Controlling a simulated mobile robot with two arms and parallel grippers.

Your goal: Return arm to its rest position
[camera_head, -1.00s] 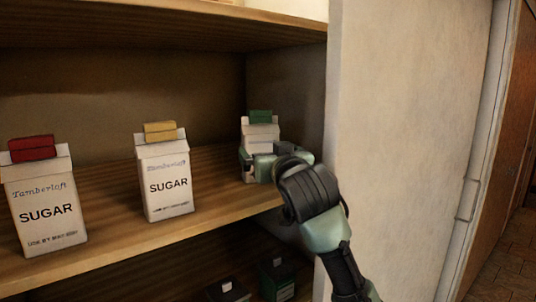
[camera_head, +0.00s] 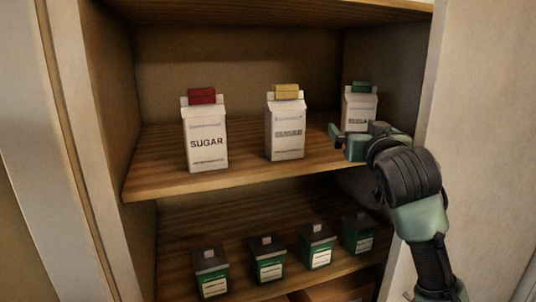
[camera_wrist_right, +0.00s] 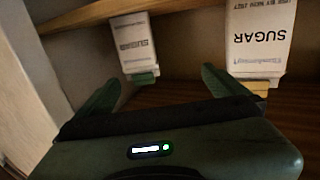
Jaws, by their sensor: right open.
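My right gripper (camera_head: 356,134) is open and empty at the right end of the upper shelf, in front of the sugar carton with the green clip (camera_head: 360,107). That carton stands upright at the back right, its lower part partly hidden by the gripper. In the right wrist view, which is upside down, the open fingers (camera_wrist_right: 158,84) show with this carton (camera_wrist_right: 134,42) beyond them and apart from them. My left gripper is not in view.
Sugar cartons with a red clip (camera_head: 205,138) and a yellow clip (camera_head: 286,130) stand on the upper shelf (camera_head: 150,172). Several green boxes with dark lids (camera_head: 268,262) stand on the lower shelf. A pale side panel (camera_head: 480,130) rises close to my right arm.

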